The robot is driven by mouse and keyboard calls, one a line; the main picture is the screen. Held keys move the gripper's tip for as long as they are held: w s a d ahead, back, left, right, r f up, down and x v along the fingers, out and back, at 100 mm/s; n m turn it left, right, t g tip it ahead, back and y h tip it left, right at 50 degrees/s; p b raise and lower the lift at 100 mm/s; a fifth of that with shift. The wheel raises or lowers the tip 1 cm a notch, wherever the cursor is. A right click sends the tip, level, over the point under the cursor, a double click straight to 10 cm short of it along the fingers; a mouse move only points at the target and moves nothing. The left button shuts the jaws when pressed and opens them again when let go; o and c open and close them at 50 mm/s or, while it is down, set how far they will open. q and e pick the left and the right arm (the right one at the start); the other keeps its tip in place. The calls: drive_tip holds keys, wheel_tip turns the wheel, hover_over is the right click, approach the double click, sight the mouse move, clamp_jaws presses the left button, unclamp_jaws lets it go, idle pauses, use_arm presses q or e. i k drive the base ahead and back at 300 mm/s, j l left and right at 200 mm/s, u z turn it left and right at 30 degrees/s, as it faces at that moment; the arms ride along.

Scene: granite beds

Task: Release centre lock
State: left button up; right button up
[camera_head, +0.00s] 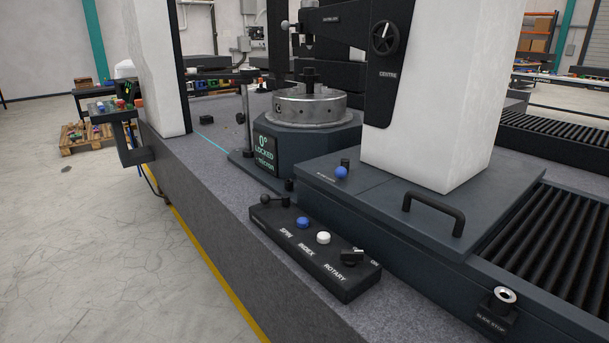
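A round black knob (384,37) with a pale bar across its face sits on a black upright plate, above the word CENTRE. Its bar stands near vertical, tilted a little. The plate is fixed to a white column (440,100). A black arm reaches left from the plate to a vertical spindle (308,22) above a round metal chuck (305,105) on a rotary table. A small screen (265,150) on the table's front reads 0° LOCKED. Neither of my grippers is in view.
A black control box (315,250) in front carries a blue button, a white button and a ROTARY switch. A black handle (434,213) and a blue knob (341,172) stand on the grey carriage cover. A SLIDE STOP knob (505,296) is at lower right. Open floor lies left.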

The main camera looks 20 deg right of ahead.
sight(285, 25)
drive_tip(key=i+j+z, duration=0.2)
drive_tip(key=i+j, duration=0.2)
drive_tip(key=i, duration=0.15)
drive_tip(key=i+j+z, duration=0.2)
drive_tip(key=i+j, duration=0.3)
drive_tip(key=i+j+z, duration=0.15)
drive_tip(key=i+j, duration=0.35)
drive_tip(key=i+j+z, duration=0.2)
drive_tip(key=i+j, duration=0.25)
drive_tip(key=j, duration=0.3)
